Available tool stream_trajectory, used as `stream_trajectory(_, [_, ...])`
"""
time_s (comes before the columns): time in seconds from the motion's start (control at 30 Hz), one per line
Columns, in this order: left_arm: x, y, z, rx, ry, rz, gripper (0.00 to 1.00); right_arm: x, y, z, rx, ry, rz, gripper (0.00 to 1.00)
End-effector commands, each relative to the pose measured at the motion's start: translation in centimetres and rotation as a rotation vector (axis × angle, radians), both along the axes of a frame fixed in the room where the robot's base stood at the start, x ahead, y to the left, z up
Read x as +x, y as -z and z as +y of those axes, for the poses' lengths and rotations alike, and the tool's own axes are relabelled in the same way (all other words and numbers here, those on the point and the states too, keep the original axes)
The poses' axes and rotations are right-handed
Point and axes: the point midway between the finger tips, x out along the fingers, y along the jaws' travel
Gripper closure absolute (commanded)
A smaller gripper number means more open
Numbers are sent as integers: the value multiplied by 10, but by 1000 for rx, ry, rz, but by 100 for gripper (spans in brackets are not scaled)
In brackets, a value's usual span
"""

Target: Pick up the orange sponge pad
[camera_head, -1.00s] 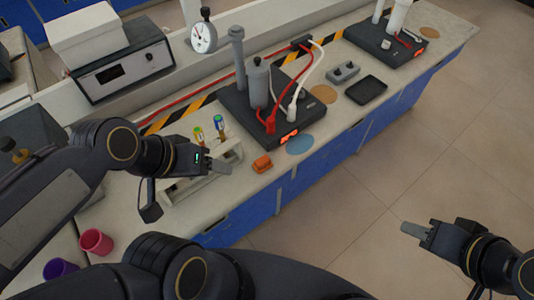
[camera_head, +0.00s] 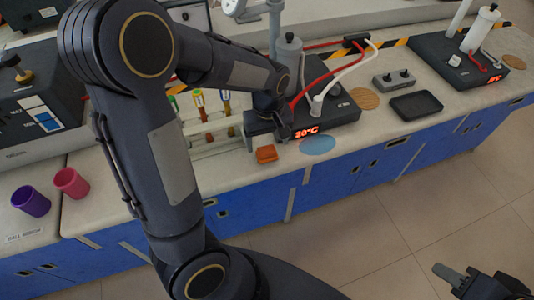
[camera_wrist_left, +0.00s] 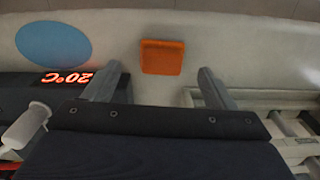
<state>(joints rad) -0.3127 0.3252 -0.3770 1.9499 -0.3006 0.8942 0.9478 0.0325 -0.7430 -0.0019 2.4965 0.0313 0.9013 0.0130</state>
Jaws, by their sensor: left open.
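The orange sponge pad (camera_head: 266,153) lies on the bench near its front edge, left of the blue round mat. In the left wrist view the pad (camera_wrist_left: 162,57) sits beyond the fingertips, between their lines and apart from them. My left gripper (camera_head: 250,142) is just above and behind the pad, its fingers partly hidden in the head view. In the left wrist view the left gripper (camera_wrist_left: 157,82) is open and empty. My right gripper (camera_head: 445,275) is at the lower right over the floor, far from the pad; its finger gap is unclear.
The blue mat (camera_head: 318,145) and a hotplate (camera_head: 335,108) reading 20°C are right of the pad. A rack with several tubes (camera_head: 200,143) stands to the left. Pink (camera_head: 71,183) and purple (camera_head: 31,201) cups stand far left. A black tray (camera_head: 416,106) lies farther right.

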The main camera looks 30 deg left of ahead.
Motion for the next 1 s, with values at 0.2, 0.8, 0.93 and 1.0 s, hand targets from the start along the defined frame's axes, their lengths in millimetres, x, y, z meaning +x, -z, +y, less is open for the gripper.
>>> stream_trajectory(0.2, [-1, 34, 3, 1, 0, 5, 22, 0, 2, 0, 0, 0, 0, 64])
stream_trajectory(0.8, [0, 43, 2, -1, 1, 0, 55, 0, 2, 0, 0, 0, 0, 64])
stream_trajectory(0.93, [0, 43, 2, -1, 1, 0, 66, 0, 2, 0, 0, 0, 0, 64])
stream_trajectory(1.0, [0, 43, 2, -1, 1, 0, 66, 0, 2, 0, 0, 0, 0, 64])
